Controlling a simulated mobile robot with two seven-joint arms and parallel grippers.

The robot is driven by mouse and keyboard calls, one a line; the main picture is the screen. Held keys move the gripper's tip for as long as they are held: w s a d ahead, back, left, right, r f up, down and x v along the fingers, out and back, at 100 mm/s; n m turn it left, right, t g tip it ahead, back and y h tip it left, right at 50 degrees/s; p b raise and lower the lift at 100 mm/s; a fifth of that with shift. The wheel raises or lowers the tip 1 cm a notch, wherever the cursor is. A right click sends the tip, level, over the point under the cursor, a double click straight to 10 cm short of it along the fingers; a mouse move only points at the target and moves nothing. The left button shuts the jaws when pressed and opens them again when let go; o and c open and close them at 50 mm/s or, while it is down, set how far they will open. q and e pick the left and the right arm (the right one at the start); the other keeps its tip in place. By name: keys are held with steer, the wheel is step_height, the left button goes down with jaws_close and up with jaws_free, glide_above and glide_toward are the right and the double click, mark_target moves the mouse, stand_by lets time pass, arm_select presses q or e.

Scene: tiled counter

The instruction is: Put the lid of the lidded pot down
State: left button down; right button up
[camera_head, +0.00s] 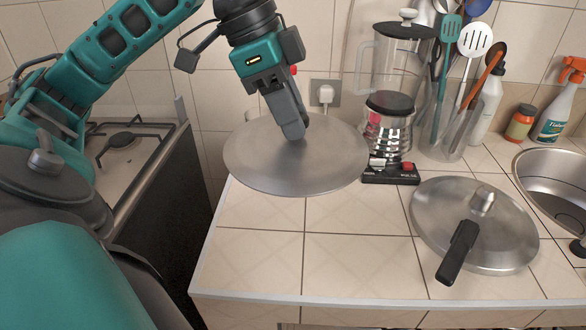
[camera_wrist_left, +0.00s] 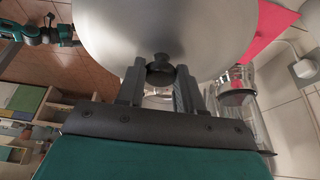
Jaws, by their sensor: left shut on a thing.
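My left gripper (camera_head: 300,134) points down and is shut on the knob of a flat, round metal lid (camera_head: 255,160). The lid is held near level above the back left of the tiled counter. In the left wrist view the lid (camera_wrist_left: 205,40) spreads beyond the fingers (camera_wrist_left: 160,88), with its dark knob (camera_wrist_left: 160,70) between them. A round metal piece (camera_head: 440,205) with a silver knob and black handle lies on the counter at the right. I cannot tell whether it is a pot or another lid. A small teal and dark arm part shows at the left of the wrist view, its jaws too small to read.
A blender (camera_head: 390,125) stands behind the lid's right edge. A utensil holder (camera_head: 455,130), bottles and a sink (camera_head: 555,180) are farther right. The counter's front middle (camera_head: 330,250) is clear.

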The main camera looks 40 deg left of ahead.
arm_select(q)
steer(key=shift+f+b, duration=6)
steer(key=shift+f, duration=3.05)
arm_select(e)
step_height(320, 180, down, 9)
steer(key=w+a+y, duration=0.1)
steer(key=a, duration=0.1)
steer(key=shift+w+a, duration=0.25)
steer(key=shift+a, duration=0.15)
steer(key=shift+r, duration=0.15)
arm_select(q)
steer(key=shift+f, duration=0.2)
steer(key=c, duration=0.7)
jaws_free()
steer(key=shift+r, duration=0.1)
